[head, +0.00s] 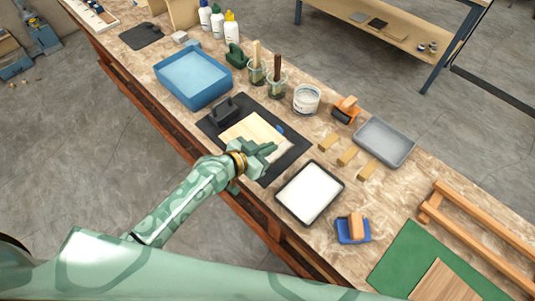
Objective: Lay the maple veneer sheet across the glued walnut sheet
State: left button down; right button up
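A pale sheet (248,130), which looks like the maple veneer, lies on a black mat (214,131) in the middle of the bench. A dark block with a handle (223,110) sits at its upper left corner. My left gripper (270,151) is over the sheet's lower right part and hides some of it. I cannot tell whether its fingers are open or shut, or whether they touch the sheet. A brown wood sheet (440,284) lies on a green mat (405,262) at the lower right, cut off by the frame; I cannot tell whether it bears glue. My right gripper is not in view.
A black-rimmed tray (320,219) with white contents stands right of the mat. A wooden rack (475,240) stands right.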

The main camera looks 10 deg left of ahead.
pick_arm(q)
jog(key=w+f, duration=0.1)
jog(key=w+f+b, duration=0.1)
jog(key=shift+a+f, duration=0.2)
jog(key=shift+f, duration=0.15)
jog(key=f, duration=0.1)
jog(key=f+b, duration=0.2)
jog(key=shift+w+a+f, duration=0.1)
jog(key=shift+w+f, duration=0.05)
jog(key=shift+w, duration=0.15)
jog(key=shift+f+b, duration=0.15)
jog(key=shift+b, duration=0.15)
jog(key=c, duration=1.7)
grip_release()
